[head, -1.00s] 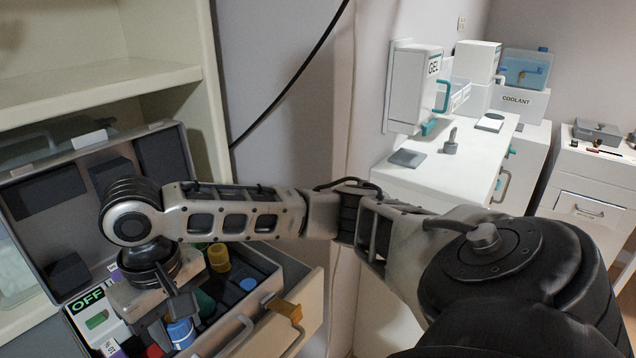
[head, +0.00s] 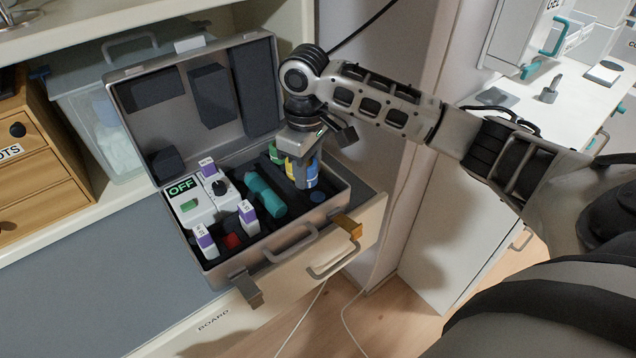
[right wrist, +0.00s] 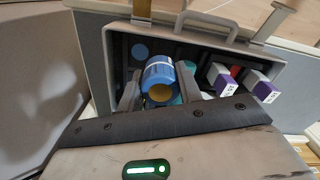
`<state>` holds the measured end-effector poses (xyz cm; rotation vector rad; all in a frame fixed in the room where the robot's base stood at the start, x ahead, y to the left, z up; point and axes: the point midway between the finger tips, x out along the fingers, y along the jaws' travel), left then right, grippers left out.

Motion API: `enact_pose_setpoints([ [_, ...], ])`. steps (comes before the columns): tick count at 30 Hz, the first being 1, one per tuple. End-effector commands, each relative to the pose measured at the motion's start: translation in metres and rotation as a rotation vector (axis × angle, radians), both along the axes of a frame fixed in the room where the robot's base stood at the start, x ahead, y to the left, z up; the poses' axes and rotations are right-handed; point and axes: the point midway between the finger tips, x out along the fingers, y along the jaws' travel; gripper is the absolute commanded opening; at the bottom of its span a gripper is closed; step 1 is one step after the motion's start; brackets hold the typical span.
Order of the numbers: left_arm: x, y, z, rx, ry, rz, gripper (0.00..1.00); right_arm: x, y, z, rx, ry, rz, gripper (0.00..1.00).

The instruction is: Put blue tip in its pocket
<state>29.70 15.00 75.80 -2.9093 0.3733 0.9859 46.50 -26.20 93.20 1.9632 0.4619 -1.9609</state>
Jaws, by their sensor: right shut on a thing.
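My right gripper (head: 308,172) is over the right part of the open grey case. It is shut on the blue tip (right wrist: 158,74), a blue cylinder with a pale band that sits between the two fingers in the right wrist view. In the head view the blue tip (head: 313,170) is partly hidden by the gripper. A round blue mark (head: 317,197), perhaps its pocket, shows in the case floor near the front right; it also shows in the right wrist view (right wrist: 139,50). The held tip is apart from it. My left gripper is not in view.
The case (head: 337,192) stands on an open drawer, lid up behind. It holds a teal tool (head: 265,194), yellow and green tips (head: 276,153) near the gripper, an OFF box (head: 190,205) and white-purple bottles (head: 248,217). A front handle (head: 291,244) rises at the rim.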

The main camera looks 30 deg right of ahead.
Motion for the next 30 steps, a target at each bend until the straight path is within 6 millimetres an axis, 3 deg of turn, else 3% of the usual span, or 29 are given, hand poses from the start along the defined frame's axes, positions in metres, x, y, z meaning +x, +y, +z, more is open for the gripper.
enact_pose_setpoints([
  [1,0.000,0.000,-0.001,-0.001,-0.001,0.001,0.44,0.002,-0.007,-0.014,-0.002,0.008,-0.003,0.14],
  [6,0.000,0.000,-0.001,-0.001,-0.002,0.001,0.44,0.014,-0.025,-0.038,0.000,0.005,0.000,0.14],
  [14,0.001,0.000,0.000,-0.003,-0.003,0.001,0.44,0.020,-0.036,-0.054,0.000,0.004,0.002,0.14],
  [19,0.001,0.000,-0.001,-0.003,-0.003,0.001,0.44,0.020,-0.036,-0.079,0.000,0.006,0.002,0.14],
  [30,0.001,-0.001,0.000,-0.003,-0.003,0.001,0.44,0.019,-0.035,-0.087,0.000,0.004,0.003,0.14],
])
